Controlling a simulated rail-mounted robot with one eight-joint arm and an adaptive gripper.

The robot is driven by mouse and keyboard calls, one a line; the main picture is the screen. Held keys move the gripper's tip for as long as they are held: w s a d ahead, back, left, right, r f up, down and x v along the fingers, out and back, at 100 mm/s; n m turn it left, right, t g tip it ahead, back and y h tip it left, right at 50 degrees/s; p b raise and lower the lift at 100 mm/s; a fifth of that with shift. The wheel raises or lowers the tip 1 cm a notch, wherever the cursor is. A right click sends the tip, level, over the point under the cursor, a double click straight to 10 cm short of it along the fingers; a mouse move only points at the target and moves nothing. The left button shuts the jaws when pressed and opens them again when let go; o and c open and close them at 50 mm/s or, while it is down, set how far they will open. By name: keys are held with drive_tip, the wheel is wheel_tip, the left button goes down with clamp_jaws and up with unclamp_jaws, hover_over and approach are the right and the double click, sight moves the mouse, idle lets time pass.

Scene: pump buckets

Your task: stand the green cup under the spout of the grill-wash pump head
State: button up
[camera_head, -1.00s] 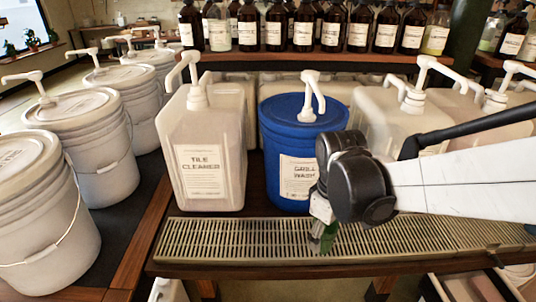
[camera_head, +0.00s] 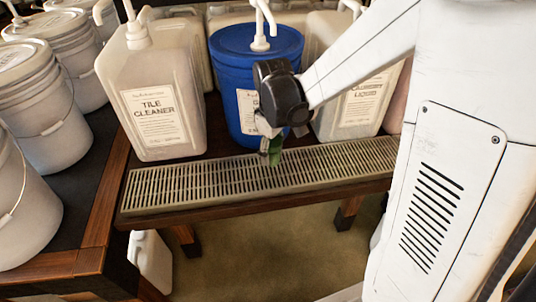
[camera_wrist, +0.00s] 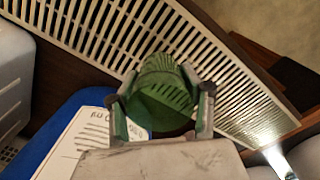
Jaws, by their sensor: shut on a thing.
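The green cup (camera_head: 275,151) is in my gripper (camera_head: 270,140), in front of the blue grill-wash bucket (camera_head: 226,78) and over the rear part of the drip grate. In the wrist view the cup (camera_wrist: 162,92) sits between both fingers of my gripper (camera_wrist: 160,108), which are shut on it. The cup's base is not clearly seen, so I cannot tell if it touches the grate. The white pump head (camera_head: 261,38) rises from the bucket's lid; its top is cut off by the picture edge. My wrist hides part of the bucket's label.
The slotted drip grate (camera_head: 190,188) runs along the table's front edge and is otherwise bare. The tile-cleaner jug (camera_head: 155,115) stands left of the bucket, another white jug (camera_head: 345,115) right of it. White buckets (camera_head: 35,95) stand at the left.

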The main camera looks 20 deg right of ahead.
sight(272, 142)
drive_tip(key=shift+f+b, duration=0.4)
drive_tip(key=shift+f, duration=1.5)
drive_tip(key=shift+f, duration=0.15)
drive_tip(key=o, duration=1)
wheel_tip(272, 142, up, 8)
drive_tip(key=shift+f+p, duration=0.1)
drive_tip(key=shift+p, duration=0.65)
